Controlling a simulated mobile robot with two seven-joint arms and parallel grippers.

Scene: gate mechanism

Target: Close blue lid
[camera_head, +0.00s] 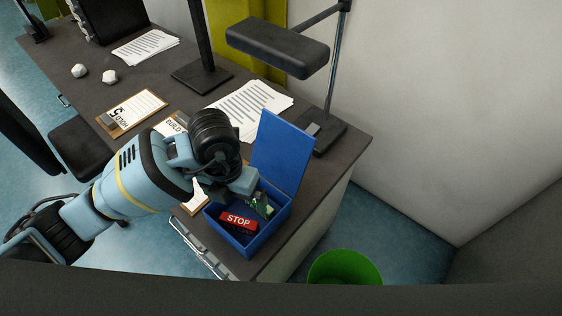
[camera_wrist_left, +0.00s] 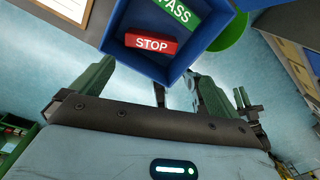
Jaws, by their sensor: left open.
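The blue box (camera_head: 233,242) stands at the front right corner of the desk. Its blue lid (camera_head: 282,150) is up, standing steeply at the back side of the box. Inside lie a red STOP block (camera_head: 239,221) and a green block, whose lettering "PASS" shows in the wrist view (camera_wrist_left: 180,12). My left gripper (camera_head: 246,198) is over the box opening, in front of the lid, and hides part of the inside. In the wrist view its green fingers (camera_wrist_left: 155,88) are spread apart with nothing between them. The lid is not clearly seen there. My right gripper is not in view.
A black lamp (camera_head: 278,48) overhangs the desk behind the lid, its base (camera_head: 318,130) close by. Papers (camera_head: 250,105) and a clipboard (camera_head: 132,112) lie left of it. A green bin (camera_head: 345,268) stands on the floor at right.

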